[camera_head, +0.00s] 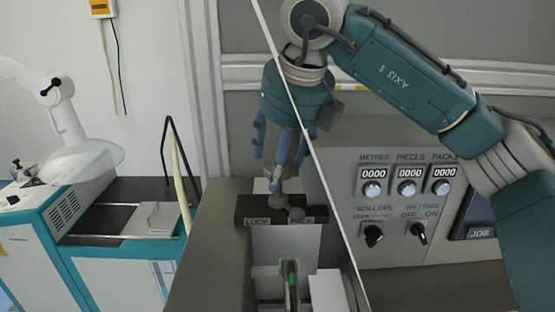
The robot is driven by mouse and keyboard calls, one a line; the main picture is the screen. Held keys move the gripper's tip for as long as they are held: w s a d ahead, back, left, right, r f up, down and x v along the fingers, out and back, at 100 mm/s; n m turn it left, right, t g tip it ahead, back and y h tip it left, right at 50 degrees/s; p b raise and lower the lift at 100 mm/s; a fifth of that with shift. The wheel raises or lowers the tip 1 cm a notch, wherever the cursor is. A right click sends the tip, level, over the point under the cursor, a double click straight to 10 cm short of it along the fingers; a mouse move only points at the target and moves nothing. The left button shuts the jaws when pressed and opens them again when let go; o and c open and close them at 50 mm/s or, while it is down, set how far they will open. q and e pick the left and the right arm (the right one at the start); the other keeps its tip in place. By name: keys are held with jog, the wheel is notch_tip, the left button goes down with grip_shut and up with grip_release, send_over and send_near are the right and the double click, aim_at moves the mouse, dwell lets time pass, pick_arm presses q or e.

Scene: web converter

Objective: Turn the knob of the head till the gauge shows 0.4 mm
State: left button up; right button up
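My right gripper (280,165) comes in from the upper right on a teal arm and points down, its blue fingers spread apart. Its lowest fingertip is just above or against a small grey knob (280,201); I cannot tell whether they touch. A second rounded grey part (297,214) is beside it. Both are at a dark plate (257,222) marked LOCK, on top of the machine head. I cannot make out a gauge reading in 0.4 mm terms. My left gripper is not in view.
A grey panel on the right has counters for METRES (374,174), PIECES (410,173) and PACKS (444,172), all 0000, with a ROLLERS switch (373,235) below. A teal-and-white machine (120,270) stands left.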

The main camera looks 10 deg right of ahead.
jog(key=shift+d+f, duration=0.1)
jog(key=shift+f, duration=0.05)
jog(key=v, duration=0.8)
dwell(0.4)
